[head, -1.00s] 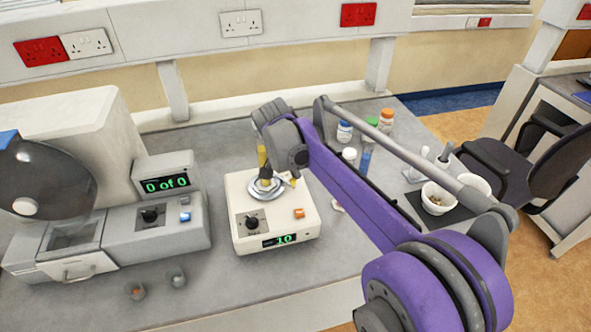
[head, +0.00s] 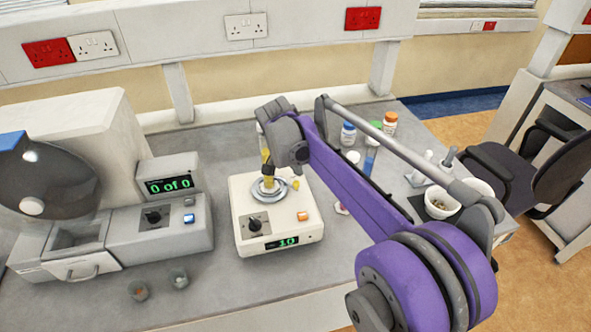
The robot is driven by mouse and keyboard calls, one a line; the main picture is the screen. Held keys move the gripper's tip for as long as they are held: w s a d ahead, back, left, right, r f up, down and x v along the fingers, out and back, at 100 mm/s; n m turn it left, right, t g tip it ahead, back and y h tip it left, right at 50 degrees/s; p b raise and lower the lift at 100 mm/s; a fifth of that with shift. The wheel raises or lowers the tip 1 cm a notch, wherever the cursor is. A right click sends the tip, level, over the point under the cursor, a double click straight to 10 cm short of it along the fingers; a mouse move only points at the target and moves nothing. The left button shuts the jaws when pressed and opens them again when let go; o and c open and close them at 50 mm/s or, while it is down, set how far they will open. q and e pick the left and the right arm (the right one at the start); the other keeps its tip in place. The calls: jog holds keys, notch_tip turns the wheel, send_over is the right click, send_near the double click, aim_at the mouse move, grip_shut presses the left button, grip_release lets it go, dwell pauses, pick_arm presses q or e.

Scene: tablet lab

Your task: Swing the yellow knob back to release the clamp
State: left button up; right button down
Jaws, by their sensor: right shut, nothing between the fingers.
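The cream tester (head: 247,225) stands on the bench in the middle of the head view, with a round metal clamp (head: 268,191) on top. A small yellow knob (head: 295,184) shows at the clamp's right side. Another yellow part (head: 268,182) stands upright at the clamp's middle. My right gripper (head: 267,165) points down just above the clamp, shut and empty, left of the knob. The wrist partly hides its fingers, and I cannot tell whether they touch the clamp. My left gripper is not in view.
A larger grey-white machine (head: 75,135) stands on the left. Several bottles (head: 348,134), white bowls (head: 440,203) and a dark mat are at the right, beyond my arm.

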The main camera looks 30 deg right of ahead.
jog(key=d, duration=0.1)
jog(key=w+d, duration=0.1)
jog(key=d+r, duration=0.1)
jog(key=shift+w+p, duration=0.3)
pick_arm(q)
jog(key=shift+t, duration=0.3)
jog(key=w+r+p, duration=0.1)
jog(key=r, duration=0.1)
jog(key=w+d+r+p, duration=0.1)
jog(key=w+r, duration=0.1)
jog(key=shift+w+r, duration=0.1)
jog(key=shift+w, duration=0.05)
pick_arm(e)
jog(key=v, duration=0.9)
jog(key=shift+s+a+r, duration=0.15)
jog(key=shift+a+r, duration=0.05)
jog(key=shift+r, duration=0.05)
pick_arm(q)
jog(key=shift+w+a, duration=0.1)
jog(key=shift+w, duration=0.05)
